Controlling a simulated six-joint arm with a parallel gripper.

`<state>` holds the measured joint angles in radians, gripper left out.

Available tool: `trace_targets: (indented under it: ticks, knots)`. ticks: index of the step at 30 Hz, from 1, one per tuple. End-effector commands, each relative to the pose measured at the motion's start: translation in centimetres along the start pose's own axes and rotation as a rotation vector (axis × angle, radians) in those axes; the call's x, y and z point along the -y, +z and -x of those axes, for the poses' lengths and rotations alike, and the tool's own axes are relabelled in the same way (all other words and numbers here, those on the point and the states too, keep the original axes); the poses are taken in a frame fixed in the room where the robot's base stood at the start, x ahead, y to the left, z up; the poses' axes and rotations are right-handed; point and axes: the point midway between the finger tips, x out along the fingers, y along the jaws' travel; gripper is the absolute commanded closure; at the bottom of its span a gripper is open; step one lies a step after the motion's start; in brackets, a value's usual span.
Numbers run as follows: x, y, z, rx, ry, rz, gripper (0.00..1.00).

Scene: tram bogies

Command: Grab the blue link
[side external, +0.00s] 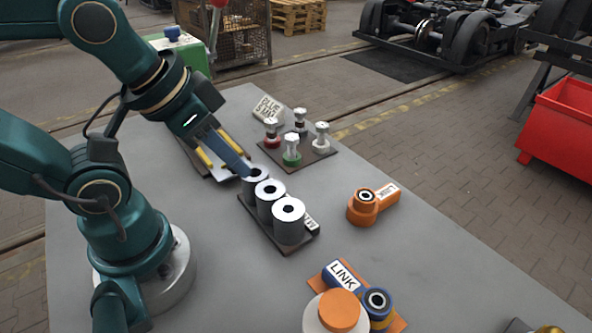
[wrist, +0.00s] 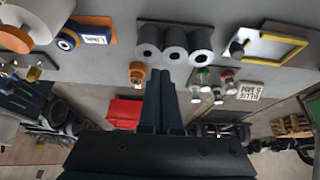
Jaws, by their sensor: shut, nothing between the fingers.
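The blue link (side external: 379,308) lies on an orange plate (side external: 398,324) at the near end of the grey table, with a white LINK label and a dark round bore. In the side view, a white cylinder with an orange top (side external: 338,310) hides part of it. It also shows in the wrist view (wrist: 66,40), at the upper left. My gripper (side external: 246,170) is shut and empty, over or beside the farthest of the steel cylinders, well away from the blue link. In the wrist view, its fingers (wrist: 162,75) are together.
Three steel cylinders (side external: 288,220) stand in a row on a dark base. An orange link (side external: 362,210) lies to their right. Several coloured pegs (side external: 291,150) stand on a dark plate behind. A red bin (side external: 560,125) is beyond the table. Bare table lies between cylinders and blue link.

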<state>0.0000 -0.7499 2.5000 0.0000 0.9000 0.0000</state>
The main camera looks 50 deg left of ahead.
Motion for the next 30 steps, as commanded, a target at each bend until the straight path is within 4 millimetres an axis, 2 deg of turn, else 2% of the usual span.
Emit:
trace_targets:
  ticks: [4, 5, 9, 11, 22, 26, 30]
  knots:
    - [0.0, 0.0, 0.0, 0.000, 0.000, 0.000, 1.00]
    - [0.0, 0.0, 0.0, 0.000, 0.000, 0.000, 0.92]
    - [0.0, 0.0, 0.0, 0.000, 0.000, 0.000, 0.39]
    - [0.0, 0.0, 0.0, 0.000, 0.000, 0.000, 0.16]
    - [0.0, 0.2, 0.0, 0.012, 0.002, 0.025, 0.16]
    - [-1.3, -0.3, 1.2, 0.039, 0.060, 0.138, 0.16]
    - [-3.2, -1.6, 2.1, 0.140, 0.138, 0.265, 0.16]
